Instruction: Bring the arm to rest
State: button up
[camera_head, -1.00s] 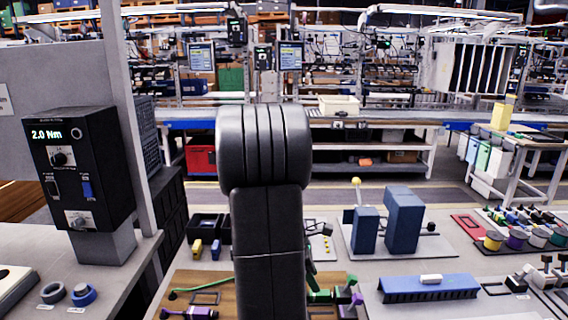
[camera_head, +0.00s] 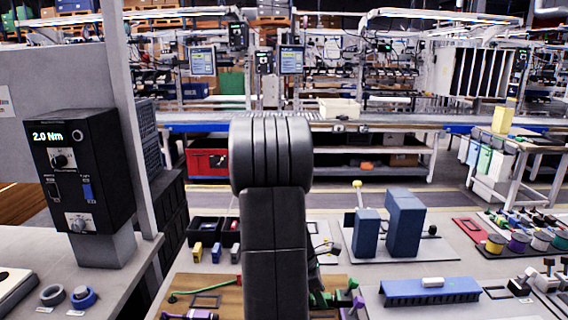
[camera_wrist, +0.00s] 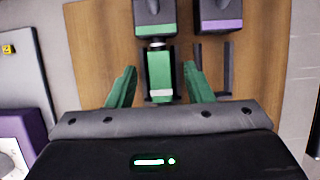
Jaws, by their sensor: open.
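My gripper (camera_wrist: 159,82) shows in the wrist view with its two green fingers spread apart and nothing shut between them. Beyond and between the fingers, a dark tool with a green band (camera_wrist: 158,73) lies over a wooden board (camera_wrist: 95,50); I cannot tell how far below the fingers it is. A second dark piece with a purple band (camera_wrist: 220,24) is to its right. In the head view my arm stands upright in the middle and hides most of the gripper. The board (camera_head: 222,284) shows left of the arm, with green and purple parts.
Blue blocks (camera_head: 404,222) stand on a plate to the right, behind a blue rack (camera_head: 430,290). Small black bins (camera_head: 205,232) are left of my arm. A torque box reading 2.0 Nm (camera_head: 80,170) stands far left. Coloured pots (camera_head: 517,240) are at the right.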

jog(key=p+v, duration=0.2)
jog(key=v, duration=1.1)
jog(key=b+x, duration=0.2)
jog(key=x, duration=1.1)
jog(key=shift+s+d+f, duration=0.1)
jog(key=shift+f, duration=0.25)
notch_tip(320, 180, up, 6)
jog(key=p, duration=0.3)
jog(key=shift+f, duration=0.3)
jog(key=a, duration=0.4)
jog(key=shift+a+p, duration=0.3)
jog(key=shift+a, duration=0.35)
